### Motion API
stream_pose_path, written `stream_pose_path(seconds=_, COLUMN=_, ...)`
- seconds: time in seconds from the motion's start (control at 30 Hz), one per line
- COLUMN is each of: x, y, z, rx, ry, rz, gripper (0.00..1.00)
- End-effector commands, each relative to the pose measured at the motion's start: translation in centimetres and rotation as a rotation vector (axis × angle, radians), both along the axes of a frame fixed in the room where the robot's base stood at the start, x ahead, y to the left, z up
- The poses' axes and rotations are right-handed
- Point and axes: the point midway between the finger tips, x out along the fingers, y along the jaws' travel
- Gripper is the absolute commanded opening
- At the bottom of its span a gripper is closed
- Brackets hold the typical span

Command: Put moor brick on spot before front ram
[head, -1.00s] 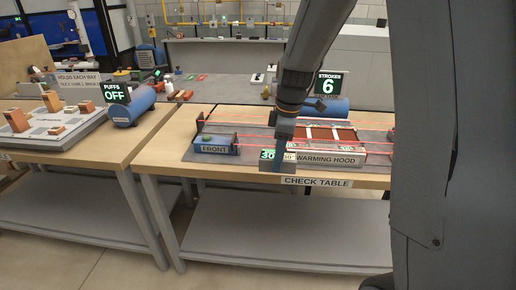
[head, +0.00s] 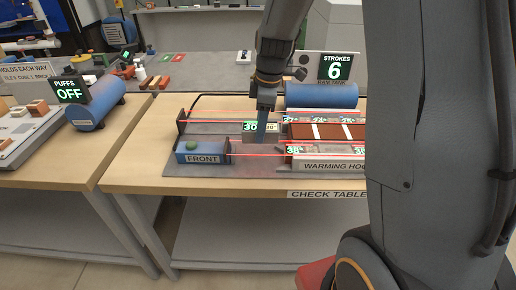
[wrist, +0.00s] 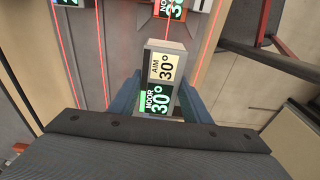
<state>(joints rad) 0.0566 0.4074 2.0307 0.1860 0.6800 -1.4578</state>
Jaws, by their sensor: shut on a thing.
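The moor brick (wrist: 158,78) is a pale grey block with an "AIM 30°" label and a green "MOOR 30°" display. My gripper (wrist: 152,100) is shut on it, a blue finger on each side. In the head view the brick (head: 254,139) hangs at or over the grey mat, between the front ram and the warming hood; I cannot tell whether it touches. The front ram (head: 201,153) is a blue block marked "FRONT" with a green button, left of and nearer than the brick. The area just right of the ram looks bare, crossed by red lines.
The warming hood (head: 330,165) stands right of the brick, with brown bricks and green displays behind its sign. A blue tank (head: 322,96) and a "STROKES 6" sign (head: 336,67) are behind. A dark post (head: 182,121) stands at the mat's left. My arm hides the table's right end.

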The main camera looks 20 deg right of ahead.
Motion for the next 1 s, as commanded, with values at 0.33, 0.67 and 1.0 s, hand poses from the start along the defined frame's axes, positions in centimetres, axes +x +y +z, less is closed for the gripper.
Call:
stream_pose_path(seconds=0.33, x=0.0, y=0.2, z=-4.2, rx=0.0, ry=0.001, rz=0.003, gripper=0.05)
stream_pose_path(seconds=0.67, x=-0.1, y=0.0, z=-7.8, rx=-0.001, ry=0.001, rz=-0.002, gripper=0.05)
stream_pose_path(seconds=1.0, x=0.0, y=0.0, z=-8.4, rx=0.0, ry=-0.001, rz=-0.001, gripper=0.05)
